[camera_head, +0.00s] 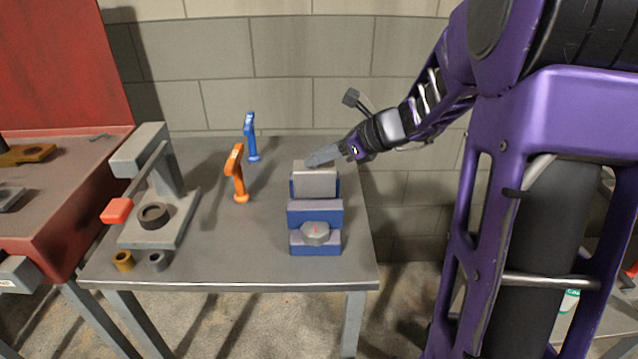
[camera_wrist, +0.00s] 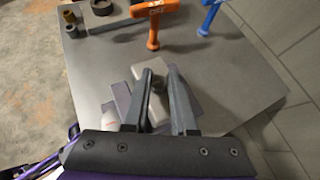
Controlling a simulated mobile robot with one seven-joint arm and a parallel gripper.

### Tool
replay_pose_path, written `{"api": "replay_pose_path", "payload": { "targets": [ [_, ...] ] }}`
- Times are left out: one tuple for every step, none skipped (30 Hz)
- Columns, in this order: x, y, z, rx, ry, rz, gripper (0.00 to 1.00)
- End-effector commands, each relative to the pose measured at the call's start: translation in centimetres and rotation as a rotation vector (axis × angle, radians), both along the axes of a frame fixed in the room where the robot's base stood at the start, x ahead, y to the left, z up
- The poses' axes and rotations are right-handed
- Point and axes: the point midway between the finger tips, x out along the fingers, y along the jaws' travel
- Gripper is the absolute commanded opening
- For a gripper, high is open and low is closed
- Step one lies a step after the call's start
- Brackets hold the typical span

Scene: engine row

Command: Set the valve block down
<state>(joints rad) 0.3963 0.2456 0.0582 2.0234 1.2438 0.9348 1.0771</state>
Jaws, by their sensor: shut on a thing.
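The valve block (camera_head: 315,182) is a grey block at the blue vise (camera_head: 315,212) near the table's right side. Its lower part is hidden behind the vise's front jaw, so I cannot tell whether it rests on the vise. My gripper (camera_head: 316,158) reaches in from the right and is shut on the block at its top. In the wrist view the block (camera_wrist: 123,72) shows beside and between the fingers of my gripper (camera_wrist: 160,75), with a dark round part (camera_wrist: 158,83) between them. The vise (camera_wrist: 120,101) is partly hidden by a finger there.
An orange tool (camera_head: 238,176) and a blue tool (camera_head: 251,138) stand upright left of the vise. A grey press (camera_head: 165,228) with a red-ended lever stands further left, by a brass ring (camera_head: 123,261) and a grey ring (camera_head: 157,261).

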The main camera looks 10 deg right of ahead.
Motion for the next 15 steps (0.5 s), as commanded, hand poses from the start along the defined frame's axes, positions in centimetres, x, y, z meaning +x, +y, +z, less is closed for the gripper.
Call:
{"api": "replay_pose_path", "payload": {
  "targets": [
    [0.0,0.0,-0.5,0.001,0.000,-0.001,0.00],
    [0.0,0.0,-0.9,0.002,0.000,0.000,0.00],
    [0.0,0.0,-1.6,0.002,0.001,0.001,0.00],
    [0.0,0.0,-2.1,0.003,0.002,0.001,0.00],
    [0.0,0.0,-2.6,0.002,0.001,0.000,0.00],
    [0.0,0.0,-3.3,0.003,0.002,-0.001,0.00],
    [0.0,0.0,-3.7,0.002,0.001,0.000,0.00],
    [0.0,0.0,-4.1,0.001,0.000,-0.001,0.00],
    [0.0,0.0,-4.5,0.001,0.000,-0.001,0.00],
    [0.0,0.0,-4.7,0.001,0.000,-0.001,0.00],
    [0.0,0.0,-4.8,0.002,-0.001,0.000,0.00],
    [0.0,0.0,-4.9,0.001,-0.002,0.001,0.00],
    [0.0,0.0,-5.0,0.001,-0.002,0.001,0.00],
    [0.0,0.0,-5.0,0.001,-0.002,0.000,0.00],
    [0.0,0.0,-4.9,0.000,-0.003,0.000,0.00]
  ]
}}
